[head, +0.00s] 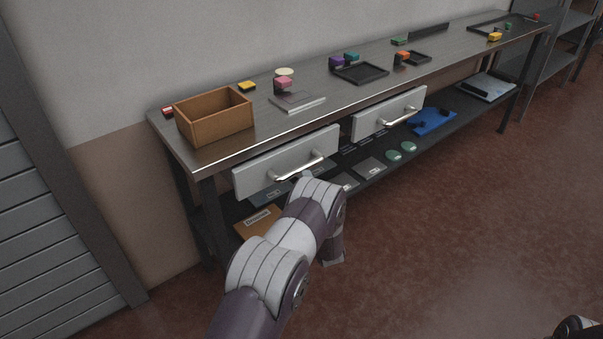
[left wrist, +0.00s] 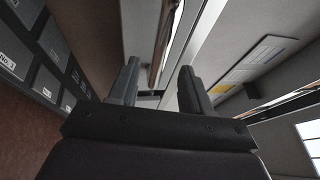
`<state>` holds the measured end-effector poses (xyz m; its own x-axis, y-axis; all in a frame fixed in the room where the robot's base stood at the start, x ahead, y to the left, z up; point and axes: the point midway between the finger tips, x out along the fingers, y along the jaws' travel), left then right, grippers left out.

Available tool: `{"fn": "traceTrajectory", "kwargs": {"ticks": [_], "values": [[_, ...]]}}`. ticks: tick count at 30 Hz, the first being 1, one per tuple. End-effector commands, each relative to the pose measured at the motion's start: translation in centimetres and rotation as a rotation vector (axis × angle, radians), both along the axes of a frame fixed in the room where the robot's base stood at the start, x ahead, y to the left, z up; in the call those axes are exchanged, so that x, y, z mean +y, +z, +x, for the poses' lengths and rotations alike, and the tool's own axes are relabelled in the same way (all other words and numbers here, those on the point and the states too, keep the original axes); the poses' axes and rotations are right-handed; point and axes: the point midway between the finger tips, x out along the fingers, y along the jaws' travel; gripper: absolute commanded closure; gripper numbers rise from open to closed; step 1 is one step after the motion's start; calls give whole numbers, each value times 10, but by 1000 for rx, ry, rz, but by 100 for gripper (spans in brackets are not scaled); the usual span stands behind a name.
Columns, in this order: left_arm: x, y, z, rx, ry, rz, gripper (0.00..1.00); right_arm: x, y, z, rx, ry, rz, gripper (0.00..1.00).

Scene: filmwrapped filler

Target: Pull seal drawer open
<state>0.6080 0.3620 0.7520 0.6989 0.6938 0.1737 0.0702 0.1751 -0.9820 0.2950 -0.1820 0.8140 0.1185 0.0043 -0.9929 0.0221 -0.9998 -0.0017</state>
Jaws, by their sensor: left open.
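Two grey drawers hang under the metal bench top in the head view, and no label shows which is the seal drawer. The left drawer (head: 268,172) has a silver bar handle (head: 300,168), and the right drawer (head: 376,116) has a like handle (head: 401,117). My left arm reaches up to just below the left drawer's handle; its gripper is hidden behind the wrist there. In the left wrist view my left gripper (left wrist: 158,88) is open and empty, with a shiny bar (left wrist: 164,40), apparently the handle, ahead between its fingers. A dark part of my right arm shows at the lower right.
The bench top (head: 330,112) holds a wooden box (head: 214,120), dark trays (head: 360,74) and small coloured blocks. A lower shelf (head: 440,138) carries flat plates, green discs and a blue item. The red-brown floor (head: 440,240) in front is clear.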

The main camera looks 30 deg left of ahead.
Motion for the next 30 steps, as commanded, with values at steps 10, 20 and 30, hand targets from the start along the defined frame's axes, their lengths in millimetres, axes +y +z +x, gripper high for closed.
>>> {"fn": "traceTrajectory", "kwargs": {"ticks": [10, 20, 30], "values": [[39, 9, 40, -1, -1, -1, 52, 0, -7, 0, 0, 0, 0, 57], [41, 10, 42, 0, -2, -1, 68, 0, -6, 0, 0, 0, 0, 57], [37, 11, 40, 1, -4, -3, 100, 0, -5, 0, 0, 0, 0, 57]]}}
